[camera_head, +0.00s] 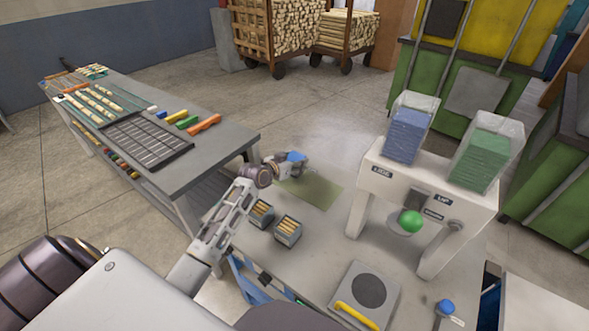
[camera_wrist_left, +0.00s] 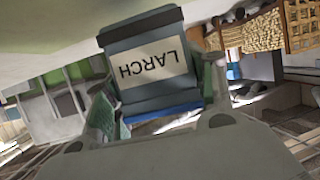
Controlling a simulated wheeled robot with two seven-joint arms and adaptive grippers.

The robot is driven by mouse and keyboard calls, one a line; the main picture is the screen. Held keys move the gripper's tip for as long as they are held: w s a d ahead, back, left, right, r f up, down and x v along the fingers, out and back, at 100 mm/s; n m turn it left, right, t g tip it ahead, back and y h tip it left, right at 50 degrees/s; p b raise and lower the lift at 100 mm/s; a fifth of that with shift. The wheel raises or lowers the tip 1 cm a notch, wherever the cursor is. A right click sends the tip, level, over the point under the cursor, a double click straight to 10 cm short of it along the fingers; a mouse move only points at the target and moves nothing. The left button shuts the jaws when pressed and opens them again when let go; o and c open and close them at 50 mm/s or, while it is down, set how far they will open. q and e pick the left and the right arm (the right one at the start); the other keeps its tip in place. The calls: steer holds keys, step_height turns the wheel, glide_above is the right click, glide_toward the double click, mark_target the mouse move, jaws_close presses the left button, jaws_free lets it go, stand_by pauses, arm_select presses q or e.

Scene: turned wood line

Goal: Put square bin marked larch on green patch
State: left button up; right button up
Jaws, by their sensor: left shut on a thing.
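The square bin marked LARCH (camera_wrist_left: 150,70) is grey, with its white label upside down in the left wrist view and blue showing along its lower edge. In the head view the bin, with its blue contents (camera_head: 295,156), is small and partly hidden by my left gripper (camera_head: 287,168). My left gripper is shut on it. The green patch (camera_head: 318,191) is a flat dull green area on the grey worktop, just below and right of the gripper. I cannot tell whether the bin touches the surface. My right gripper is not in view.
Two small bins of wood pieces (camera_head: 261,213) (camera_head: 288,231) stand nearer on the worktop. A white dispenser (camera_head: 433,178) with blue and green stacks stands right of the patch. A scale (camera_head: 366,293) lies in front. A grey bench (camera_head: 215,150) with trays is at left.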

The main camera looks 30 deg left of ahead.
arm_select(q)
steer(key=shift+f, duration=1.65)
steer(key=shift+f, duration=0.1)
steer(key=o, duration=1.1)
steer(key=shift+s, duration=0.1)
steer(key=shift+v, duration=5.95)
